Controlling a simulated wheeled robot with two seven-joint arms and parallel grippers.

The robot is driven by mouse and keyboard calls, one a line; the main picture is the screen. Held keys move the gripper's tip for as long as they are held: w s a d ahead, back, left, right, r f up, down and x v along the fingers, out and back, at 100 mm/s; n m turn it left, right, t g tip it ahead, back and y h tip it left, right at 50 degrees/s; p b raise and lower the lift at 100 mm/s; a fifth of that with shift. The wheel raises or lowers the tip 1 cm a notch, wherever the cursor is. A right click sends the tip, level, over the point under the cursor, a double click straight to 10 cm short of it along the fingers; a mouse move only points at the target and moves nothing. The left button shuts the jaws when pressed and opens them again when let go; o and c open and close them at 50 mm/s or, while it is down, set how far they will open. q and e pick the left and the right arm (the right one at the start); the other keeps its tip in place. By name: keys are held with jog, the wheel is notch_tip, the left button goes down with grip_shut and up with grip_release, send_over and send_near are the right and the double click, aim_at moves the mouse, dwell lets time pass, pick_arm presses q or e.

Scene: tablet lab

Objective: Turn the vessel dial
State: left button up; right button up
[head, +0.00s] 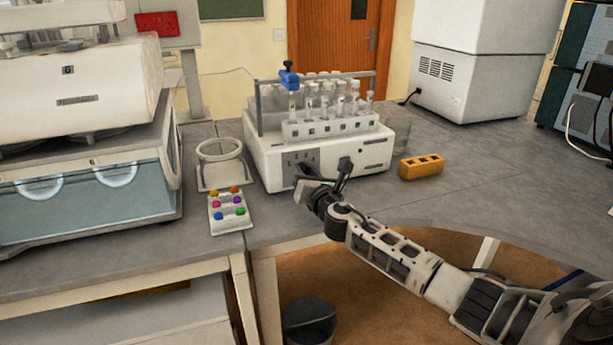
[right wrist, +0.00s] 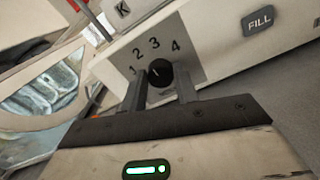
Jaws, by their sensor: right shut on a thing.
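The black round vessel dial (right wrist: 159,73) sits on a grey panel marked 1 to 4, on the front of a white machine. A short pale mark shows on the dial; I cannot tell surely which number it points to. My right gripper (right wrist: 160,88) has one finger on each side of the dial and is shut on it. In the head view the right gripper (head: 322,178) is at the front panel of the white machine (head: 370,154), and it hides the dial there. My left gripper is not in view.
A FILL button (right wrist: 258,20) is right of the panel. Several tubes stand in a rack (head: 310,130) on the machine. A yellow block (head: 421,167) lies to the right, a tray with coloured pieces (head: 230,224) to the left.

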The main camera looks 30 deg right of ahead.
jog(key=m, duration=0.3)
jog(key=shift+f+m+b, duration=0.1)
jog(key=shift+m+b, duration=0.25)
jog(key=shift+m, duration=0.05)
jog(key=m, duration=0.3)
jog(key=shift+m+b, duration=0.3)
jog(key=m, duration=0.3)
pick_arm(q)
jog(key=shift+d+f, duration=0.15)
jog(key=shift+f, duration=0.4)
pick_arm(e)
jog(key=shift+d+m, duration=0.1)
jog(key=shift+m, duration=0.9)
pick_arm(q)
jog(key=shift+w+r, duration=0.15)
pick_arm(e)
jog(key=o, duration=1)
jog(key=shift+c, duration=0.2)
jog(key=shift+s, duration=0.1)
